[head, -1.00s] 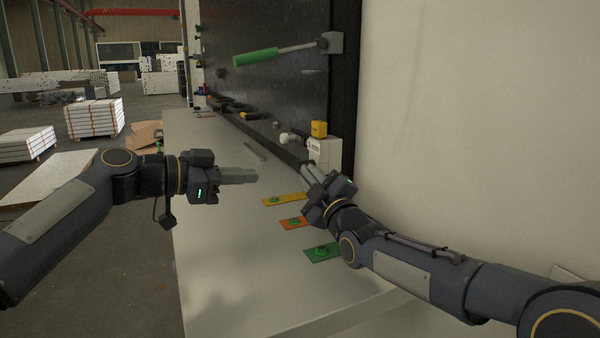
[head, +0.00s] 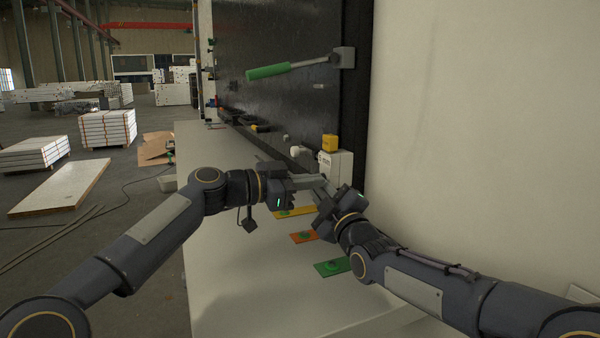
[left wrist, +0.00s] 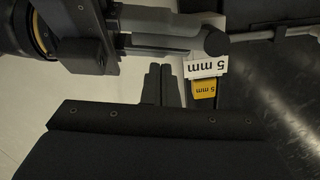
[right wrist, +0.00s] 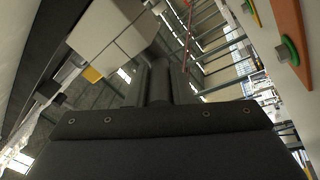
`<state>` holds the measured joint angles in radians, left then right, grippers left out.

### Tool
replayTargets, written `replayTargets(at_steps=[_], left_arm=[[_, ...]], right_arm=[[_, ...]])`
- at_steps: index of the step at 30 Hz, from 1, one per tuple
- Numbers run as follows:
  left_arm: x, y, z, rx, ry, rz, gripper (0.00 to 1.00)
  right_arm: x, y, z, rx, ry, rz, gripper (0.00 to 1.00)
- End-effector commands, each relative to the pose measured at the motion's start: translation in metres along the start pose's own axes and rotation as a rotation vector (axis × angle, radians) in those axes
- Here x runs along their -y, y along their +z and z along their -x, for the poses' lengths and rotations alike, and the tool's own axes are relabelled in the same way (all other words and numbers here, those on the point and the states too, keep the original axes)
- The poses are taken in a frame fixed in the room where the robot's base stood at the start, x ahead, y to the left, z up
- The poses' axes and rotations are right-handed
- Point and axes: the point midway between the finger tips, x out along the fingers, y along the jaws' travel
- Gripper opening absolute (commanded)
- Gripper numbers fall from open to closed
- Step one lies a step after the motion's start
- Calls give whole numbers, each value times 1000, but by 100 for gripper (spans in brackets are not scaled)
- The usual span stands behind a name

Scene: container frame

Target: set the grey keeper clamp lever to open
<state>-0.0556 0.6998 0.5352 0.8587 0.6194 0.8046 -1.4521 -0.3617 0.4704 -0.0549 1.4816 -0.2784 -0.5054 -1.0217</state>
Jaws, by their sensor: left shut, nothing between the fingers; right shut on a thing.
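My right gripper (head: 326,186) is shut on a grey rounded lever end (left wrist: 215,41), beside the white block (head: 336,165) at the panel's foot. From that end a pale grey rod (left wrist: 270,35) runs right in the left wrist view; I take this as the grey clamp lever. Its open or closed setting cannot be read. In the right wrist view my fingers (right wrist: 160,85) close around a dark grey part, mostly hidden. My left gripper (left wrist: 162,82) is shut and empty, its tips close to the right gripper and the block. In the head view the arms hide the lever.
A yellow block (head: 330,142) sits on the white one; both carry 5 mm labels. A green-handled bar (head: 268,72) projects from the black panel (head: 280,40) above. Yellow (head: 300,212), orange (head: 303,237) and green (head: 331,267) plates lie on the pale bench (head: 230,280).

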Motion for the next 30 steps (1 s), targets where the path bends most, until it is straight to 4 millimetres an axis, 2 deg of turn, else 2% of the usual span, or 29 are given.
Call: replayTargets(at_steps=[3, 14, 19, 25, 26, 30], left_arm=[[0, 8, -2, 1, 1, 1, 0], [0, 11, -2, 0, 0, -1, 0], [-1, 23, -4, 2, 1, 3, 0], [-2, 26, -5, 8, 4, 1, 0], [-2, 27, -5, 8, 4, 2, 0], [-2, 28, -6, 10, 4, 3, 0]], right_arm=[[1, 0, 0, 1, -2, 0, 0], [1, 0, 0, 1, -2, 0, 0], [1, 0, 0, 1, -2, 0, 0], [1, 0, 0, 1, -2, -1, 0], [1, 0, 0, 0, -2, -1, 21], [0, 0, 0, -1, 0, -1, 40]])
